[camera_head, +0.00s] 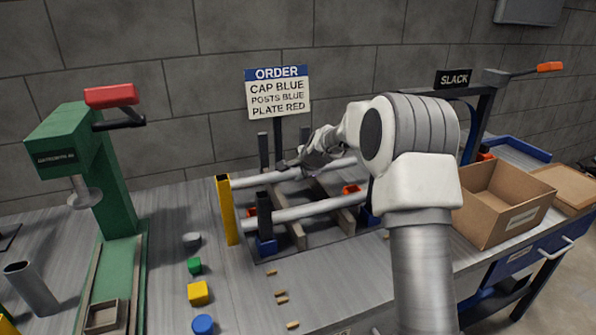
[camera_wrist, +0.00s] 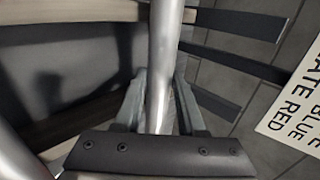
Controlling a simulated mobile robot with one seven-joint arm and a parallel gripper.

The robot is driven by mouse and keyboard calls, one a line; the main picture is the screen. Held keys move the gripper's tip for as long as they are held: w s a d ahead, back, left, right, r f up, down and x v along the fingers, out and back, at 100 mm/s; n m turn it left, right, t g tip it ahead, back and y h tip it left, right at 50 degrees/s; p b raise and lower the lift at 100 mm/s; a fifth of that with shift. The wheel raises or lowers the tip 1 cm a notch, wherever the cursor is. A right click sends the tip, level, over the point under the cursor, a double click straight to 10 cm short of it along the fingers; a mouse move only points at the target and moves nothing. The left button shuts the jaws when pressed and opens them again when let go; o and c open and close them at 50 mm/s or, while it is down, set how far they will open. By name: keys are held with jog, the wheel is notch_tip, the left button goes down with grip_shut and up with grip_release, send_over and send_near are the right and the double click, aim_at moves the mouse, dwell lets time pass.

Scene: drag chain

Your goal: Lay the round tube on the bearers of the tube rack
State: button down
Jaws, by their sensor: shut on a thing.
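My gripper (camera_head: 312,163) is over the back of the tube rack, its fingers closed around a grey round tube (camera_head: 262,178). In the wrist view the tube (camera_wrist: 165,60) runs lengthwise between the two fingers (camera_wrist: 160,110). The tube is roughly level and crosses above the wooden bearers (camera_head: 297,232) of the rack; whether it touches them I cannot tell. A second grey tube (camera_head: 305,211) lies across the front of the rack, and part of it shows at lower left in the wrist view (camera_wrist: 18,155). My arm hides the right ends of both tubes.
Dark posts (camera_head: 263,150) rise from the rack, and a yellow upright (camera_head: 226,210) stands at its left. An open cardboard box (camera_head: 500,205) is at right. An order sign (camera_head: 278,92) stands behind.

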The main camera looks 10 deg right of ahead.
jog(key=shift+c, duration=2.1)
grip_release()
jog(key=shift+r, duration=0.1)
